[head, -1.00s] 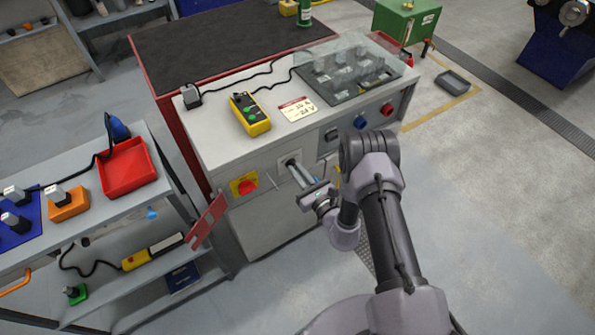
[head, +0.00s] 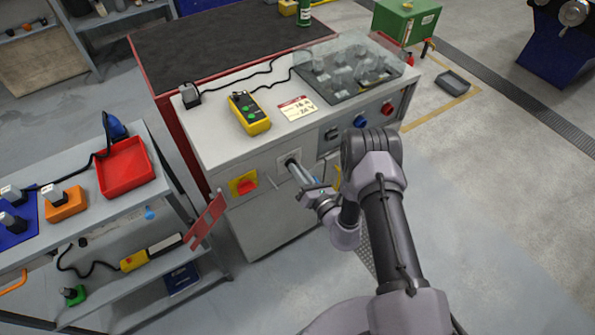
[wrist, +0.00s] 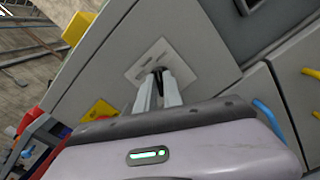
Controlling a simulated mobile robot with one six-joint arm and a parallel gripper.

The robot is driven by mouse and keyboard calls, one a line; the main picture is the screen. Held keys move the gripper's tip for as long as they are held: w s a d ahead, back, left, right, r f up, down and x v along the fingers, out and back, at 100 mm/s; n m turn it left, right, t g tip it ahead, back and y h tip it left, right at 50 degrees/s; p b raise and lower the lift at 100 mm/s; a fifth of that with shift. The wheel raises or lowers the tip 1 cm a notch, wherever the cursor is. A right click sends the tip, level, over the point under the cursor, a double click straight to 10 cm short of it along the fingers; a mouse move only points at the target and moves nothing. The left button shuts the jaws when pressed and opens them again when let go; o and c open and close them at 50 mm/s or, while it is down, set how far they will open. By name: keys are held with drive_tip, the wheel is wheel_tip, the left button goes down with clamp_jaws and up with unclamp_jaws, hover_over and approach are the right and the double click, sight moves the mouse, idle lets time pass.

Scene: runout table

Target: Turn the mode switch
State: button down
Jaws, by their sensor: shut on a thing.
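The mode switch (head: 289,161) is a small dark knob on a pale plate on the front panel of the grey cabinet. In the wrist view the knob (wrist: 159,70) shows between my finger ends, in front of its plate (wrist: 142,68). My gripper (head: 293,165) reaches it from the front right, and its two fingers, also in the wrist view (wrist: 160,80), are shut on the knob. The fingers hide most of the knob, so I cannot read its pointer or the plate's markings.
A red rotary switch on a yellow plate (head: 243,183) sits left of the mode switch. A dark, a blue (head: 360,121) and a red (head: 387,108) control sit to the right. A yellow pendant (head: 250,113) lies on top. A red flap (head: 205,221) juts out at lower left.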

drive_tip(key=shift+f+m, duration=0.1)
drive_tip(key=shift+m, duration=1.4)
drive_tip(key=c, duration=1.5)
unclamp_jaws()
drive_tip(key=shift+d, duration=0.1)
drive_tip(key=p+v, duration=0.4)
drive_tip(key=v, duration=1.3)
drive_tip(key=shift+s+d+p, duration=0.1)
drive_tip(key=shift+s+p, duration=0.1)
drive_tip(key=shift+p, duration=0.1)
